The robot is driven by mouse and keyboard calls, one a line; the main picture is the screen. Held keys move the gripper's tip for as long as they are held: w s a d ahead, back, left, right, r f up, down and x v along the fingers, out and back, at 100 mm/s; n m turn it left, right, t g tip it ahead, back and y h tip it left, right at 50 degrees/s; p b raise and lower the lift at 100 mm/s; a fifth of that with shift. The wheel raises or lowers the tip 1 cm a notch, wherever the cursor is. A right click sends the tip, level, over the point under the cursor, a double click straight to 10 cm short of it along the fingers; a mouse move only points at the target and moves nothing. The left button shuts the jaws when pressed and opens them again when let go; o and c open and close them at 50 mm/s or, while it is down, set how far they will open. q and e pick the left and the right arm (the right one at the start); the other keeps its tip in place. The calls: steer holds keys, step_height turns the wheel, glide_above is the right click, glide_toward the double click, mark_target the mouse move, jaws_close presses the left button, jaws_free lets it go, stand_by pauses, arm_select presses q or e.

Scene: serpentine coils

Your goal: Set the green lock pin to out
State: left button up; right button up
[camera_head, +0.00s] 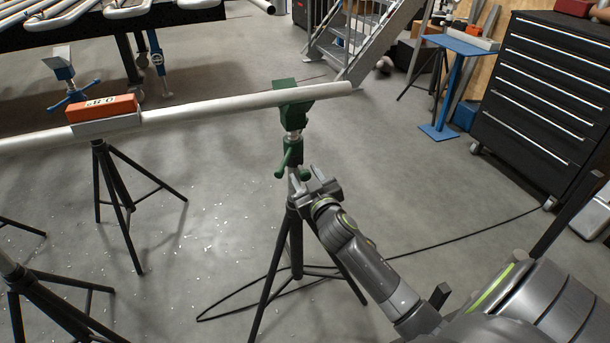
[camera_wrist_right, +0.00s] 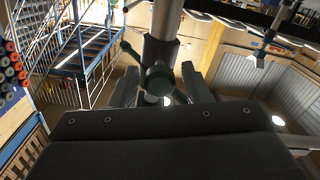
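A tripod stand (camera_head: 296,235) has a green head (camera_head: 292,95) under a long pale pipe (camera_head: 230,103). Below the head is a green collar (camera_head: 293,150) with a green T-handle (camera_head: 284,163) and a small green knob, apparently the lock pin (camera_head: 304,174). My right gripper (camera_head: 314,184) is right at the knob. In the right wrist view the round end of the lock pin (camera_wrist_right: 159,82) faces the camera between the gripper's two fingers (camera_wrist_right: 160,90), with small gaps on both sides. The T-handle (camera_wrist_right: 130,50) is up left of it. My left gripper is out of view.
A black cable (camera_head: 440,245) lies on the floor around the stand. A black drawer cabinet (camera_head: 545,95) and a blue side stand (camera_head: 447,90) are at right. Stairs (camera_head: 365,40) are behind.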

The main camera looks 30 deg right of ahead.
steer(key=shift+o, duration=0.4)
steer(key=shift+r, duration=0.1)
steer(key=v, duration=1.7)
steer(key=shift+s, duration=0.2)
steer(key=shift+d, duration=0.1)
